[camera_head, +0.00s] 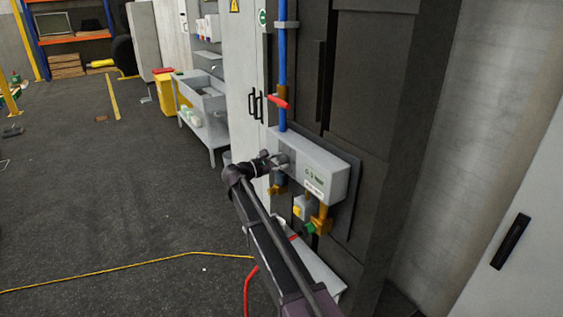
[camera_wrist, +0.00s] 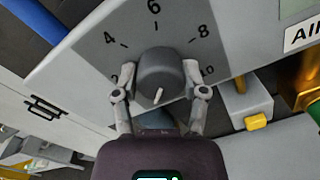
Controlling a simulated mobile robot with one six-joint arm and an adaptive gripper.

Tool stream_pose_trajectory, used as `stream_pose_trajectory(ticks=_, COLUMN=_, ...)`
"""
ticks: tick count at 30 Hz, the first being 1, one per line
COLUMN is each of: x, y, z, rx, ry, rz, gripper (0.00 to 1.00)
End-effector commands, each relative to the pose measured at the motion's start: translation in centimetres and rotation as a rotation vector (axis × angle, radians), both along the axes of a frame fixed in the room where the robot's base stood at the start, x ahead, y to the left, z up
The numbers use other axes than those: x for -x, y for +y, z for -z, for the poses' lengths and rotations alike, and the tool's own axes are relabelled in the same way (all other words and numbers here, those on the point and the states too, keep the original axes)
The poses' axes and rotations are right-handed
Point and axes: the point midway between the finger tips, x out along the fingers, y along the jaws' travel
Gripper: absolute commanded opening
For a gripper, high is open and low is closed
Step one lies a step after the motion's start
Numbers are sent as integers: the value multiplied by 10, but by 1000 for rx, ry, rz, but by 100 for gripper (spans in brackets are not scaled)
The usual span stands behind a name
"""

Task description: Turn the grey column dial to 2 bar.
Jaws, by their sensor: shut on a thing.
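The grey dial (camera_wrist: 160,68) is a round knob on the sloping face of a grey box, with a printed scale around it. The 4, 6 and 8 are clear; a partly covered 2 is at left. A white mark on the knob points down and slightly left, below the 2. My gripper (camera_wrist: 158,78) is shut on the dial, one finger on each side. In the head view my gripper (camera_head: 277,161) meets the left end of the grey box (camera_head: 315,165) and largely hides the dial. The box's small green readout (camera_head: 314,175) seems to start with 0.
A blue pipe (camera_head: 282,70) with a red lever (camera_head: 278,102) runs down above the box. Brass fittings (camera_head: 321,222) and a yellow button (camera_wrist: 257,121) are below it. A grey cart (camera_head: 205,115) stands farther back. The floor at left is open.

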Motion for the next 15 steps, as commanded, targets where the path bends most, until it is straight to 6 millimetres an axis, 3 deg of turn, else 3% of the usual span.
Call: stream_pose_trajectory(ticks=15, x=-1, y=1, z=-1, rx=-168, ry=-253, rz=-3, gripper=8)
